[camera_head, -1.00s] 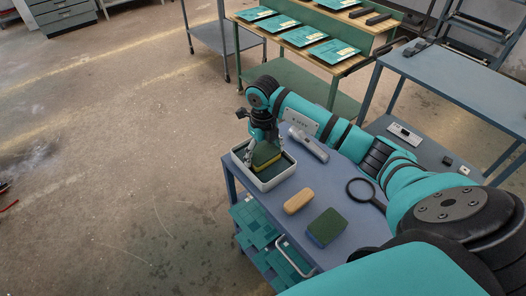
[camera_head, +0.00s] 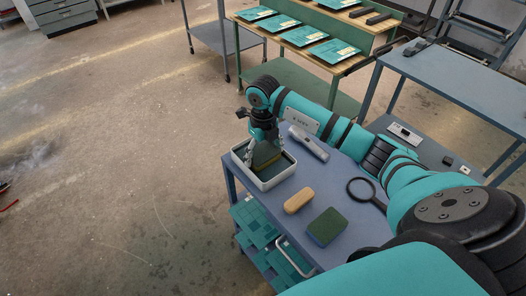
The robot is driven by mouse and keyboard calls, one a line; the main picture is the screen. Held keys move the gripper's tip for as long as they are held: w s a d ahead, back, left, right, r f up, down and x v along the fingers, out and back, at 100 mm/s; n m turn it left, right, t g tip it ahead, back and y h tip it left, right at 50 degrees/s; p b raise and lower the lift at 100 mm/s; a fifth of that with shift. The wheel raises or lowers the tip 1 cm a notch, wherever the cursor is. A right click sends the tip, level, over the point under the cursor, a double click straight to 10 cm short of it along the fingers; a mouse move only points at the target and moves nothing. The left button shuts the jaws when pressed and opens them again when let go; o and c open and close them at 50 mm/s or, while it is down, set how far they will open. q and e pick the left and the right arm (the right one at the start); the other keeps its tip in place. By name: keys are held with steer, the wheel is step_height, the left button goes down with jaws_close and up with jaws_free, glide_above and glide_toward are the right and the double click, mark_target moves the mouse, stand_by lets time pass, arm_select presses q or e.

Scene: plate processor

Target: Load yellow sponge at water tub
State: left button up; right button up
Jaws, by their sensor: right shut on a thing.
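The yellow sponge (camera_head: 266,159), with a green scouring top, is between the fingers of my right gripper (camera_head: 264,155). It is low inside the white water tub (camera_head: 268,187), and its lower part looks dark and under the water. The tub stands at the far left corner of the blue cart. My right gripper points down into the tub and is shut on the sponge. My left gripper is not in the view.
On the cart top (camera_head: 281,214) lie a tan wooden block (camera_head: 298,201), a second sponge with a green top (camera_head: 327,227), a magnifying glass (camera_head: 362,190) and a grey handheld tool (camera_head: 309,143). Teal plates (camera_head: 255,228) fill the cart's lower shelf. A green bench (camera_head: 300,82) stands behind.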

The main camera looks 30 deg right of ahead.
mark_target(263, 152)
steer(key=shift+r+p, duration=2.4)
steer(key=shift+r, duration=1.1)
steer(key=shift+a+r+n, duration=0.1)
steer(key=shift+a+n, duration=0.15)
steer(key=shift+n, duration=0.15)
steer(key=s+a+r+n+b, duration=0.1)
steer(key=s+a+r+n, duration=0.2)
steer(key=n, duration=1.4)
steer(key=s+a+r+n+b, duration=0.1)
steer(key=s+a+r+n, duration=0.2)
steer(key=s+a+n, duration=0.7)
steer(key=s+n, duration=0.1)
steer(key=n, duration=0.6)
steer(key=shift+s+r+b, duration=0.2)
steer(key=shift+s+b, duration=0.15)
steer(key=shift+s, duration=0.05)
